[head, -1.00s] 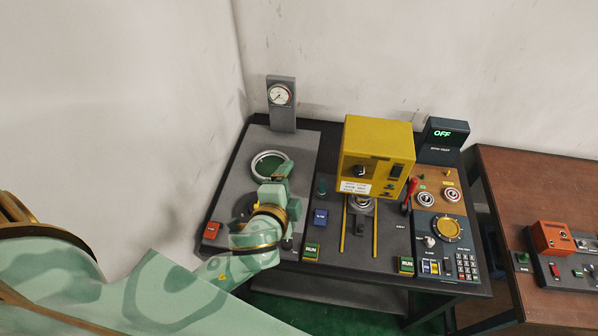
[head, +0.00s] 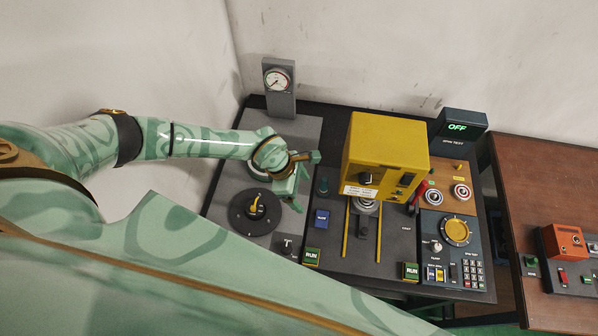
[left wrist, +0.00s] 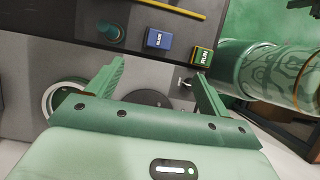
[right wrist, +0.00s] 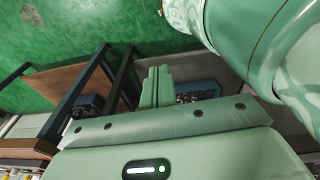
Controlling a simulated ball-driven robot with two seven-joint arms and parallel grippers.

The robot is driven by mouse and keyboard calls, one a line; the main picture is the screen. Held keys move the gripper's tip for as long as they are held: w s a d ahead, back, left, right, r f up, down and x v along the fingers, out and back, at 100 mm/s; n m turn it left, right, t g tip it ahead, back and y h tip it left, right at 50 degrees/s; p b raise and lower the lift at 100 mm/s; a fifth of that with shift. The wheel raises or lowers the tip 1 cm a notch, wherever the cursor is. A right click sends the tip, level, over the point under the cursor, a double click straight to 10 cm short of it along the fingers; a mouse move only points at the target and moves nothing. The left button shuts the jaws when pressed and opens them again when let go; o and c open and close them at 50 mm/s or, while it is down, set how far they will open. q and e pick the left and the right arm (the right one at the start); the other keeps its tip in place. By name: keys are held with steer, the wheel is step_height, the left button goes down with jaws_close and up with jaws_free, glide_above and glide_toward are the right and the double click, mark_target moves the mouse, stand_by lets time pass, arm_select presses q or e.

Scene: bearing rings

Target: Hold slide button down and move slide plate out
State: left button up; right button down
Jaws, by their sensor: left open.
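The blue slide button (head: 321,221) sits on the dark panel left of the yellow rails; it also shows in the left wrist view (left wrist: 158,39). The slide plate, a dark piece (head: 362,226), lies between two yellow rails, with a metal ring (head: 366,205) behind it under the yellow press (head: 386,155). My left gripper (head: 301,183) is above the bench, behind and left of the blue button, apart from it. In the left wrist view its fingers (left wrist: 160,75) are spread with nothing between them. My right gripper (right wrist: 158,84) is shut and empty, away from the bench panel; the head view does not show it.
A green RUN button (head: 312,256) and a teal knob (head: 323,186) flank the blue button. A black disc with a yellow lever (head: 255,208) lies to the left. A gauge post (head: 279,88) stands behind. A second RUN button (head: 410,271) and a keypad are at right.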

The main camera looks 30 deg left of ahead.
arm_select(q)
steer(key=b, duration=1.3)
glide_toward(319, 215)
steer(key=x, duration=0.4)
steer(key=s+d+x, duration=0.1)
steer(key=x, duration=0.1)
steer(key=shift+b+x, duration=0.75)
steer(key=shift+b, duration=0.05)
arm_select(e)
step_height(319, 215, down, 15)
steer(key=s, duration=0.2)
steer(key=shift+s+d, duration=0.2)
steer(key=shift+s, duration=0.05)
arm_select(q)
steer(key=shift+w+d+r, duration=0.1)
arm_select(e)
steer(key=shift+s+d+r, duration=0.1)
arm_select(q)
steer(key=c, duration=1)
steer(key=shift+c, duration=0.2)
arm_select(e)
steer(key=shift+d, duration=0.2)
